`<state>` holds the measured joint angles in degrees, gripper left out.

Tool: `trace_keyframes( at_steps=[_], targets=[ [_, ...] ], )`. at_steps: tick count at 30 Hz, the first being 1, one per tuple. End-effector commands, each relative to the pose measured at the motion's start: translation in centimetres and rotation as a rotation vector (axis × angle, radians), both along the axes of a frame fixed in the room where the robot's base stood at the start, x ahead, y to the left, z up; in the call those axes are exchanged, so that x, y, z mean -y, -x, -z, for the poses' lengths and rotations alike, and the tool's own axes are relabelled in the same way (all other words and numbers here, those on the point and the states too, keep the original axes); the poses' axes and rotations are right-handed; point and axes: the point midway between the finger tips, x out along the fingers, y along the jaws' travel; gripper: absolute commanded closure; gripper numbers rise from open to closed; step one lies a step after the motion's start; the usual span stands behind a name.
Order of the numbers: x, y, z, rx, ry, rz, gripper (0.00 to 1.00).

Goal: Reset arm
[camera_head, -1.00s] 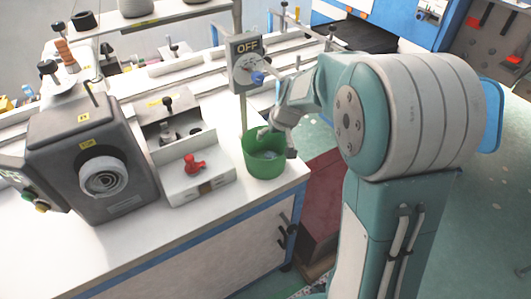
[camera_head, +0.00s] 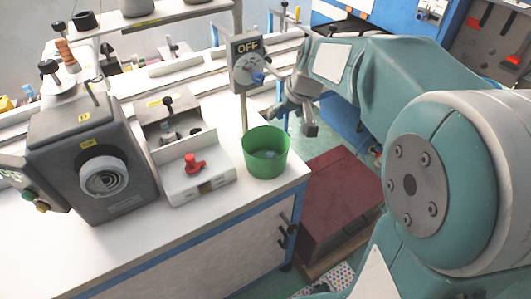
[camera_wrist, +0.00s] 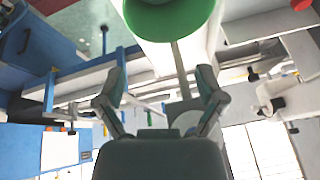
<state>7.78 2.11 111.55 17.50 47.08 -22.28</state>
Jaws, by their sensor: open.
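My gripper (camera_head: 292,116) is open, just above and to the right of the green bucket in the head view. In the wrist view its two fingers (camera_wrist: 160,88) stand wide apart with nothing held between them. The green bucket (camera_head: 265,157) stands upright on the white worktop at its right end. Its green underside or side (camera_wrist: 168,18) also shows at the top of the wrist view. Something small and bluish lies inside the bucket, too small to name.
An OFF sign with a dial (camera_head: 248,65) stands on a post behind the bucket. A grey machine (camera_head: 90,150) and a white fixture with a red knob (camera_head: 194,164) stand to the left. A dark red box (camera_head: 330,200) sits on the floor right of the bench.

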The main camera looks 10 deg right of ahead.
Motion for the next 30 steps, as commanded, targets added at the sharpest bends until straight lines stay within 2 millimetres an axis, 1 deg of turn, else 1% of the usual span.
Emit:
trace_keyframes(
  at_steps=[14,17,20,24,30],
  targets=[
    [0.0,0.1,-0.1,0.000,0.000,0.000,0.12],
    [-0.2,1.0,-0.6,0.004,0.005,0.002,0.12],
    [-0.8,3.4,-1.7,0.014,0.020,0.008,0.12],
    [-1.6,8.0,-3.1,0.030,0.047,0.026,0.12],
    [-2.2,14.6,-3.6,0.055,0.086,0.056,0.12]
  ],
)
